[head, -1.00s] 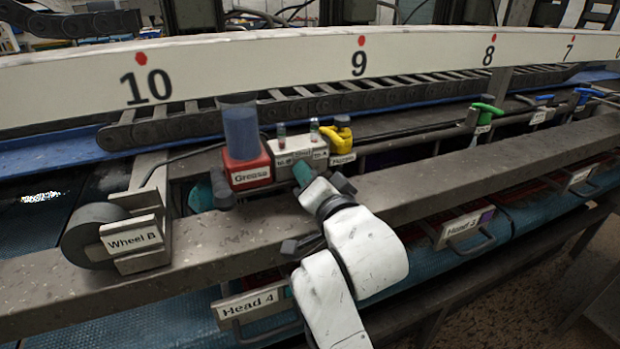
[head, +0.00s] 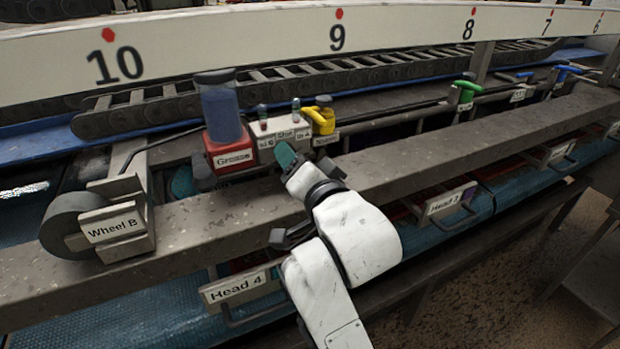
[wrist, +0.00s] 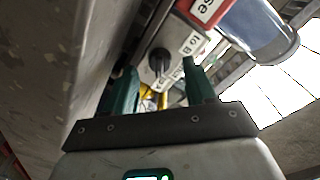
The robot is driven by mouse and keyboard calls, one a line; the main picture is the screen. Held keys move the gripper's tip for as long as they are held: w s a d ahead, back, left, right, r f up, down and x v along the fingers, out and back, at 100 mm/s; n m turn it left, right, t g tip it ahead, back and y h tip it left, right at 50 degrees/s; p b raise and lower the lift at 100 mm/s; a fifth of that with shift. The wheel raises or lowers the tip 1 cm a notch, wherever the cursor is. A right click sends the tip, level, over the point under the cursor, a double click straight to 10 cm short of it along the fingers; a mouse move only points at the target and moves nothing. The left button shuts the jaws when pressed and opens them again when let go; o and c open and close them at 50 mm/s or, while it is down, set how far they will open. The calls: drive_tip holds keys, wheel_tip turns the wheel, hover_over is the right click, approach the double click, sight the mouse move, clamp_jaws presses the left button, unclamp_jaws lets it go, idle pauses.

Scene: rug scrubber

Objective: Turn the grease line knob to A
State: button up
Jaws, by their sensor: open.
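The grease line knob (wrist: 158,62) is a dark round knob on the front of a light grey box with white labels, one reading "to B". That box (head: 283,138) stands right of the red "Grease" block (head: 229,152) in the head view; my gripper hides the knob there. My gripper (wrist: 161,84) is open, with a green finger to each side of the knob in the wrist picture. The knob appears beyond the fingertips; I cannot tell the gap. In the head view my gripper (head: 287,156) is just in front of the box.
A clear blue-tinted cylinder (head: 221,108) stands on the Grease block. A yellow valve handle (head: 321,115) is close right of the box. A grey beam (head: 430,152) runs below, with Wheel B (head: 75,222) at left. Head 4 (head: 236,287) and Head 3 (head: 447,201) drawers lie below the beam.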

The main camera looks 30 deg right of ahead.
drive_tip(key=s+b, duration=0.1)
drive_tip(key=s, duration=0.8)
drive_tip(key=shift+a+r, duration=0.15)
drive_tip(key=shift+r, duration=0.1)
